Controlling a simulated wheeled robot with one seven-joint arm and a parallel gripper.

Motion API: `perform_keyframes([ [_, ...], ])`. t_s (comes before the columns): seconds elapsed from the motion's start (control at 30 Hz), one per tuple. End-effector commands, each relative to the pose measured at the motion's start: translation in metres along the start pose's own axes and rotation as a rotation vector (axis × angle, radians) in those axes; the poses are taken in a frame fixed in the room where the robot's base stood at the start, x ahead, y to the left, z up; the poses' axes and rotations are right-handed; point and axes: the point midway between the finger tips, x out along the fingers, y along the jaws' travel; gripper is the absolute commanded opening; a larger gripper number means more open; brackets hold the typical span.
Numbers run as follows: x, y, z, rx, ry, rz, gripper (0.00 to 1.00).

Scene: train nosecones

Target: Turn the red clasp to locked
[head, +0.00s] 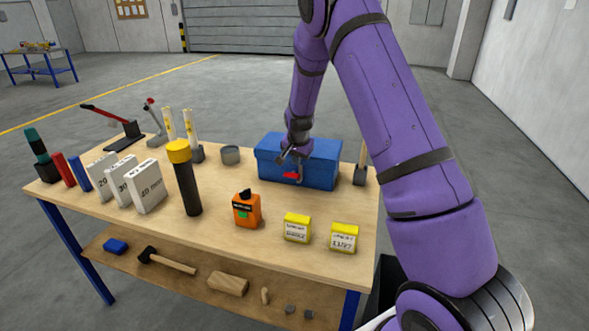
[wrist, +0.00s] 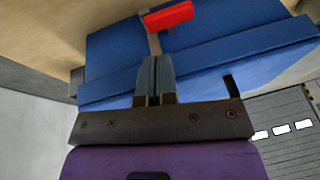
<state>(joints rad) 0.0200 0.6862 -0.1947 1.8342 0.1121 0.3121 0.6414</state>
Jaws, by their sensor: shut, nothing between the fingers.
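The blue toolbox (head: 322,175) stands closed at the back right of the table. The red clasp (head: 290,175) is on its front face, and in the wrist view the red clasp (wrist: 169,15) is a short red bar at the end of a grey metal stem. My gripper (head: 285,157) is at the toolbox front by the clasp. In the wrist view my gripper (wrist: 155,60) is shut and empty, its tips at the grey stem over the blue toolbox (wrist: 215,50). I cannot tell whether they touch the stem. The head view shows the clasp small, partly behind my gripper.
White binders (head: 145,187) stand at the left. The tabletop just before the toolbox is clear.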

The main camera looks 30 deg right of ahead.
Motion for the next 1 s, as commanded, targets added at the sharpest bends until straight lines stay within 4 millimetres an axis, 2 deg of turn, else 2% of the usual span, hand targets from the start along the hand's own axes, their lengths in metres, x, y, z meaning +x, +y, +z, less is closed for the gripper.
perform_keyframes([
  [0.1,-0.024,0.009,-0.001,0.002,0.001,0.000,0.00],
  [0.3,-0.057,0.022,0.000,0.001,0.000,0.000,0.00],
  [0.5,-0.077,0.029,0.000,0.001,0.000,0.001,0.00],
  [0.83,-0.086,0.031,0.000,-0.003,-0.002,-0.001,0.00],
  [0.93,-0.102,0.031,0.004,-0.021,-0.004,-0.013,0.00],
  [1.0,-0.122,0.031,0.009,-0.043,-0.007,-0.027,0.00],
])
